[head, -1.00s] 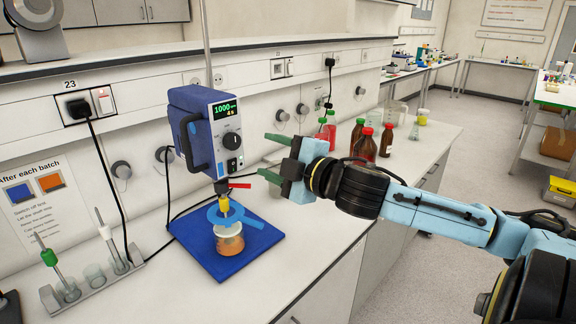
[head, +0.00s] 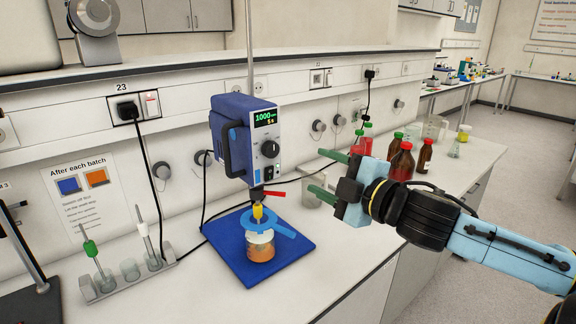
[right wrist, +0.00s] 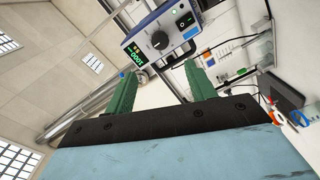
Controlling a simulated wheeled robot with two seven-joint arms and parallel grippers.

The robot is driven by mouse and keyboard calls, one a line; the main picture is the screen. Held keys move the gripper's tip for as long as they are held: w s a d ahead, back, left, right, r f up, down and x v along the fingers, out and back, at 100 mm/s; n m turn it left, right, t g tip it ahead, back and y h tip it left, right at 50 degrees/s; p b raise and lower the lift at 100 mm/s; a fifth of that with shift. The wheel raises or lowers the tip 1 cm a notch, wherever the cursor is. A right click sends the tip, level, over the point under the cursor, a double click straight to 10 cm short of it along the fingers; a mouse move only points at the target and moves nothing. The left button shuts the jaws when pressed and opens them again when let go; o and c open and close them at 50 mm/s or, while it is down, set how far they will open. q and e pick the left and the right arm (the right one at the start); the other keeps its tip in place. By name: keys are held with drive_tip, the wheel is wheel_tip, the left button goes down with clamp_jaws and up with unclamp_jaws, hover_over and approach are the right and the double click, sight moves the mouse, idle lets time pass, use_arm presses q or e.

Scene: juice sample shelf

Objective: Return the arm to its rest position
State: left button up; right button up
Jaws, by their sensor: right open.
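My right gripper (head: 320,171) is open and empty, with two green fingers, to the right of the blue overhead stirrer (head: 243,140) and apart from it. Its fingers also show in the right wrist view (right wrist: 160,90), with the stirrer (right wrist: 165,35) beyond them. The stirrer's display reads 1000 and 5 s. Below it, a beaker of orange liquid (head: 261,250) stands on a blue base plate (head: 228,245), with a blue ring piece (head: 266,226) around its top. A red lever (head: 274,194) sticks out at the chuck. My left gripper is not in view.
A rack (head: 110,284) with stirring rods stands left of the base plate. Brown bottles with red caps (head: 401,162) and a glass beaker stand behind and right of my right gripper. A shelf edge (head: 200,60) runs above. The front bench strip is clear.

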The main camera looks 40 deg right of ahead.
drive_tip(key=s+f+m+g+h, duration=0.2)
drive_tip(key=s+f+m+g, duration=0.25)
drive_tip(key=f, duration=0.65)
drive_tip(key=s+f+m+g+h, duration=0.25)
drive_tip(key=s+f+m, duration=0.2)
drive_tip(key=f, duration=0.65)
drive_tip(key=s+a+f+m+g+y, duration=0.35)
drive_tip(key=s+a+f+g, duration=0.35)
drive_tip(key=s+a+f, duration=0.6)
wheel_tip(320, 180, down, 25)
drive_tip(key=a+g+b, duration=0.1)
drive_tip(key=b, duration=0.2)
drive_tip(key=s+d+f+g+b, duration=0.1)
drive_tip(key=s+d+f+b, duration=0.2)
drive_tip(key=s+f, duration=1.3)
wheel_tip(320, 180, down, 3)
drive_tip(key=shift+s+r+g+h, duration=0.15)
drive_tip(key=shift+s+g+h, duration=0.15)
drive_tip(key=shift+h, duration=0.1)
